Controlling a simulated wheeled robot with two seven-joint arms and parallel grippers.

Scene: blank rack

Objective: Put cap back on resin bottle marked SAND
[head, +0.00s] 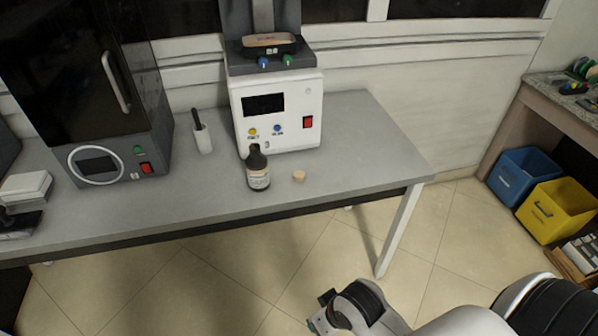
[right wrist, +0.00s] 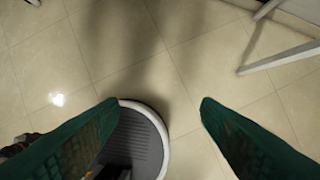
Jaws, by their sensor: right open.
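A dark brown bottle (head: 258,172) with a pale label stands upright near the front edge of the grey table. The label is too small to read, and I cannot tell from the picture whether its dark top is bare. A small tan, round piece that looks like a cap (head: 299,176) lies on the table just right of the bottle, apart from it. My right gripper (right wrist: 158,108) is open and empty above the floor, its two green fingers wide apart. In the head view its arm is low at the right, in front of the table and well away from the bottle. My left gripper is out of view.
A white machine (head: 278,108) stands behind the bottle, with a white cup (head: 202,138) holding a dark stick to its left. A dark cabinet machine (head: 95,100) stands farther left. The table (head: 375,150) is clear to the right. Blue (head: 522,175) and yellow bins (head: 556,210) sit at far right.

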